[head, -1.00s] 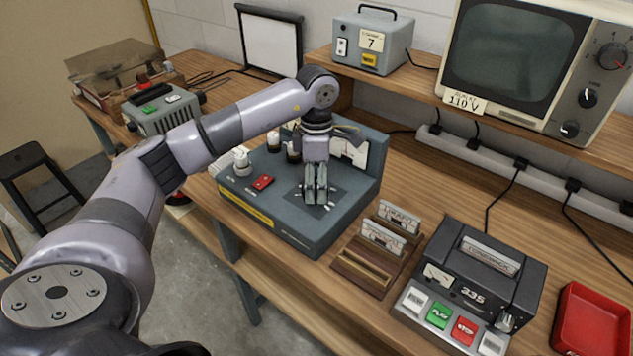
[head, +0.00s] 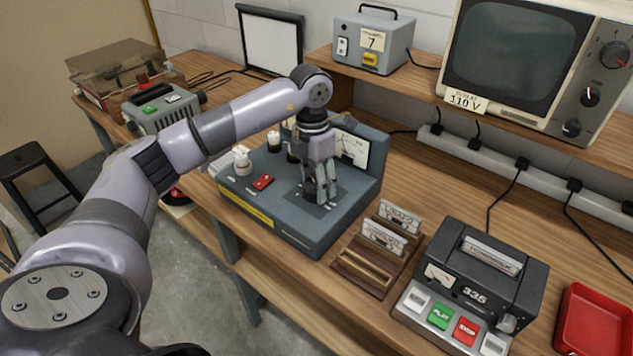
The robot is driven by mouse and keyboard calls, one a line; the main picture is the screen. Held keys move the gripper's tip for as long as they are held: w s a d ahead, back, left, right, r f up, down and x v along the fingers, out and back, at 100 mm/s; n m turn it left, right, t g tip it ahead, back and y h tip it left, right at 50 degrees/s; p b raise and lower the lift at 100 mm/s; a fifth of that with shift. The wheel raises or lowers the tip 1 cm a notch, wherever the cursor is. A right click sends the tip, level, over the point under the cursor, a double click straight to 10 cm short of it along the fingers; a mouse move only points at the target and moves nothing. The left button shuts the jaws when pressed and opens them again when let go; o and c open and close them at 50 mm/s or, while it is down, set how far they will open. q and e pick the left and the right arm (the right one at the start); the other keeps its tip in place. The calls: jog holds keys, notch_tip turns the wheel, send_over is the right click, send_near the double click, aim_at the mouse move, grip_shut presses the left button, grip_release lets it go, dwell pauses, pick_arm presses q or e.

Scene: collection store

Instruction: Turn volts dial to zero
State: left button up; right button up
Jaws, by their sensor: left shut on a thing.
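A grey-blue bench console (head: 333,228) with an upright back panel stands on the wooden workbench. My left gripper (head: 319,196) points down over the dark plate on its top. The gripper is shut on a small dark dial (head: 308,190), taken to be the volts dial. The fingers hide most of the dial, so its pointer and markings cannot be read. A white-faced meter (head: 352,150) on the back panel is partly hidden by my wrist, and its needle is too small to read. My right gripper is not in view.
A red switch (head: 263,182) and a pale knob (head: 242,163) sit left of the gripper on the console. A wooden card rack (head: 362,275), a black tape unit (head: 480,270) and a red tray (head: 597,322) stand to the right. A monitor (head: 520,60) is on the shelf.

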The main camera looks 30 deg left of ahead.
aim_at(311, 185)
pick_arm(q)
jog(key=n, duration=0.3)
jog(key=shift+n, duration=0.4)
jog(key=n, duration=0.3)
jog(key=shift+a+n, duration=0.1)
jog(key=shift+n, duration=0.2)
jog(key=n, duration=0.6)
jog(key=shift+s+t, duration=0.1)
jog(key=shift+t, duration=0.3)
jog(key=shift+n, duration=0.4)
jog(key=o, duration=1.2)
jog(key=shift+c, duration=0.2)
notch_tip(311, 185, up, 12)
jog(key=shift+s+a, duration=0.25)
jog(key=shift+s, duration=0.1)
jog(key=shift+f, duration=0.1)
